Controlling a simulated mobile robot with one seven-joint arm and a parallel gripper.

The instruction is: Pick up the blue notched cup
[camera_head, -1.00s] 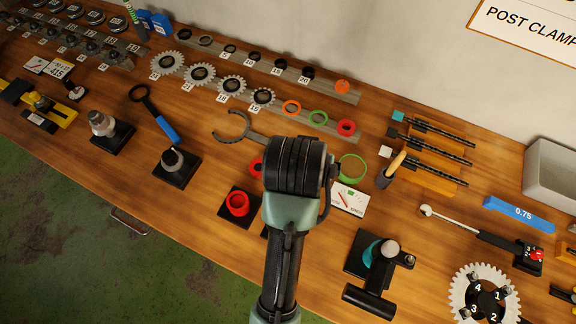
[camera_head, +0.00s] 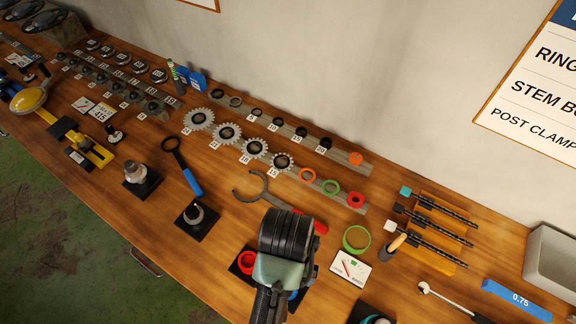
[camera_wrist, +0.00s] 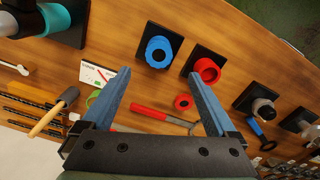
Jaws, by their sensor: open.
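The blue notched cup (camera_wrist: 159,50) stands on a black square base in the wrist view, ahead of my fingertips and between their lines. In the head view only a sliver of blue (camera_head: 296,294) shows beside my arm, which hides the rest. My gripper (camera_wrist: 160,85) is open and empty, its two blue-grey fingers spread apart. It is apart from the cup. A red cup (camera_wrist: 207,70) on its own black base stands just right of the blue one in the wrist view; it also shows in the head view (camera_head: 246,261), left of my arm.
A red-handled hook wrench (camera_wrist: 160,115) and a small red ring (camera_wrist: 183,102) lie near the fingers. A white card (camera_head: 350,267) and green ring (camera_head: 357,239) lie right of my arm. A teal-and-black fixture (camera_wrist: 60,20) stands at the wrist view's upper left.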

